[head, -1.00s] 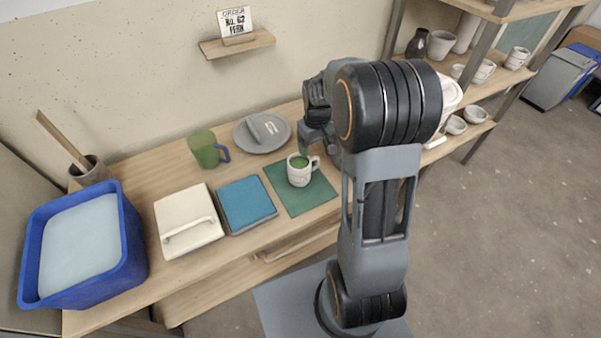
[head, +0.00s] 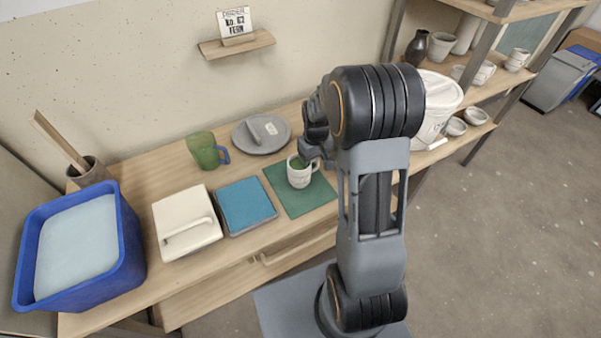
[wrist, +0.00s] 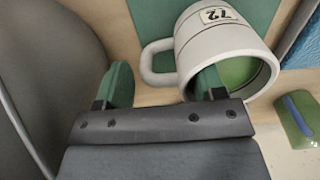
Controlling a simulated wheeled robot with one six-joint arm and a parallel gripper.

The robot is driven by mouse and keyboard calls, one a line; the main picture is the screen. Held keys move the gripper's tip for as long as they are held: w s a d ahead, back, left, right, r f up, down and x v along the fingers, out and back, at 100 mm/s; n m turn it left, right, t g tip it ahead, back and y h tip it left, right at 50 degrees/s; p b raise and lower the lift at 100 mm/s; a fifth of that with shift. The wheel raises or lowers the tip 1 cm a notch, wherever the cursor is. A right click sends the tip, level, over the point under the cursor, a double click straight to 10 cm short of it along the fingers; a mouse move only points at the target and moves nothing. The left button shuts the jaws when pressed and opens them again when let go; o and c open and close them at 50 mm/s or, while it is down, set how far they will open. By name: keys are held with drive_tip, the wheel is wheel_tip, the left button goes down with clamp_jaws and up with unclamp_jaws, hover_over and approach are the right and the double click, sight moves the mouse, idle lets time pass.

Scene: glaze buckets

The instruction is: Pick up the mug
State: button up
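A white mug (head: 299,178) with a green inside stands upright on the green mat (head: 298,202) in the head view. Its handle points right. It also shows close up in the wrist view (wrist: 205,45), with a label reading 72. My gripper (wrist: 163,85) is open at the mug, with green finger pads. In the wrist view one finger is beyond the handle and the other overlaps the mug's rim. In the head view my gripper (head: 312,157) is low behind the mug, partly hidden by my arm.
A green mug with a blue handle (head: 204,148) and a grey round lid (head: 254,133) stand behind. A blue tile (head: 246,204), a cream lid (head: 186,218) and a blue tub (head: 128,235) are to the left. A white bucket (head: 438,97) is to the right.

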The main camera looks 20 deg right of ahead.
drive_tip(key=c, duration=1.1)
drive_tip(key=shift+r, duration=0.3)
drive_tip(key=shift+r+p, duration=0.3)
drive_tip(key=shift+r, duration=1.15)
drive_tip(key=shift+s+d+r+p, duration=0.25)
drive_tip(key=shift+s+d+r, duration=0.25)
drive_tip(key=shift+s+r, duration=1.45)
drive_tip(key=shift+s+d+r+p, duration=0.35)
drive_tip(key=shift+s+r, duration=0.85)
drive_tip(key=shift+s, duration=1.3)
drive_tip(key=shift+s+d+r+p, duration=0.15)
drive_tip(key=shift+s+d+r, duration=0.45)
drive_tip(key=shift+s+r, duration=1.35)
drive_tip(key=shift+s+f, duration=0.3)
drive_tip(key=shift+s, duration=0.1)
